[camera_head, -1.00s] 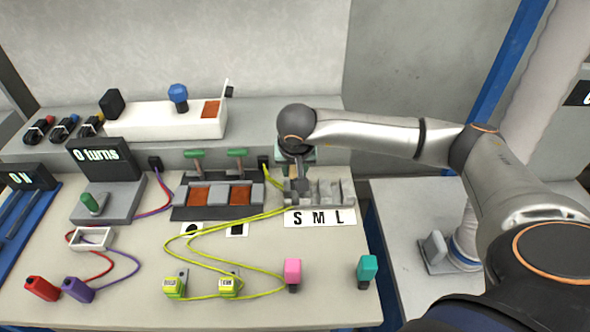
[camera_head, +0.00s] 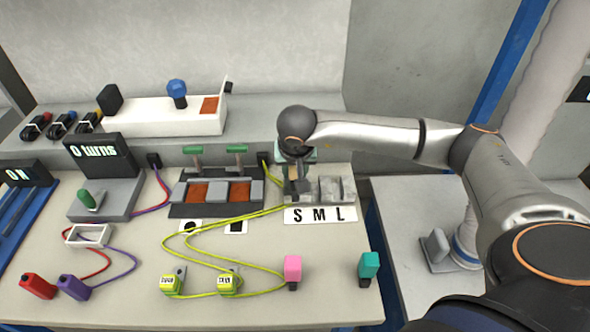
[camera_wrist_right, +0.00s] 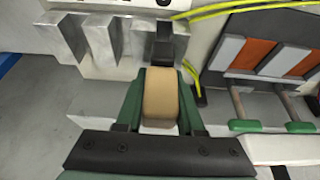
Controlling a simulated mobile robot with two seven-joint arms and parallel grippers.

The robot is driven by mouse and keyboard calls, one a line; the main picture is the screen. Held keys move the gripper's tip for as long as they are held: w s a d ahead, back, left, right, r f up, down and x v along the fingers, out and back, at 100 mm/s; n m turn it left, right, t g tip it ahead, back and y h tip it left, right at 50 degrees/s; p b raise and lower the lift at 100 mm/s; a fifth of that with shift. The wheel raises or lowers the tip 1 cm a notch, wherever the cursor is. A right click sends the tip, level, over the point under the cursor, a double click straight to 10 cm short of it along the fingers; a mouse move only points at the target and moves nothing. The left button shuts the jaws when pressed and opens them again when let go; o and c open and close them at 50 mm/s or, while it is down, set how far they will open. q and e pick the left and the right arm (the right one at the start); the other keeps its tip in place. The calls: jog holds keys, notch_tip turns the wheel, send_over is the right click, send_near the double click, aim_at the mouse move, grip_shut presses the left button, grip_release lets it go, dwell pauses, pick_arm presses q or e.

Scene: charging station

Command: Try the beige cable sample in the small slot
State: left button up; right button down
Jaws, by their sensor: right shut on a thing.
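The beige cable sample (camera_wrist_right: 160,97) is a tan block with a dark end (camera_wrist_right: 165,48). It sits between the green fingers of my right gripper (camera_wrist_right: 160,115), which is shut on it. In the head view my right gripper (camera_head: 297,182) is over the left end of the grey slot block (camera_head: 335,190), behind the letter S on the S M L label (camera_head: 320,215). In the right wrist view the sample's dark end is at the block's rightmost slot. I cannot tell how deep it sits. My left gripper is not in view.
A pink sample (camera_head: 292,267) and a teal sample (camera_head: 368,265) stand near the front edge. Yellow-green cables (camera_head: 210,250) loop left of the slot block. A fixture with orange pads (camera_head: 240,190) stands close on the left.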

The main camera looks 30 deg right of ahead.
jog(key=shift+f, duration=0.2)
jog(key=shift+r, duration=0.2)
jog(key=shift+r, duration=0.5)
dwell(1.9)
jog(key=shift+f+b, duration=0.6)
jog(key=shift+b, duration=0.1)
jog(key=shift+c, duration=2.2)
grip_release()
